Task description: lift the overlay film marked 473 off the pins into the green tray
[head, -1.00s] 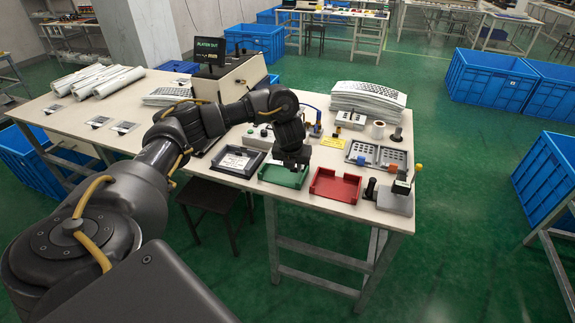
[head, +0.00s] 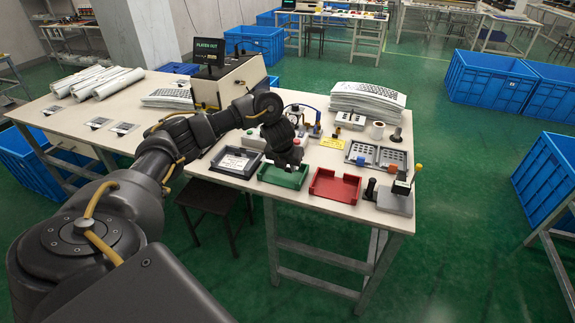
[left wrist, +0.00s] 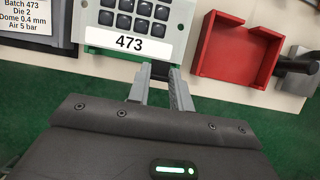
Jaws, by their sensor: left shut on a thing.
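The film marked 473 (left wrist: 128,42) shows in the left wrist view as a pale sheet with dark keys and a white number label. My left gripper (left wrist: 162,72) is shut on its near edge. In the head view the same gripper (head: 289,166) is over the green tray (head: 272,178), at the table's front edge. The arm hides part of that tray, and I cannot clearly make out the film there. I cannot tell the film's height over the tray. The pins are not clearly visible. My right gripper is out of view.
A red tray (head: 345,194) stands just right of the green one. A dark tray (head: 222,169) with a printed card stands left. Grey fixtures (head: 378,144) with dotted panels lie behind the red tray. A small press (head: 398,200) stands at the right corner.

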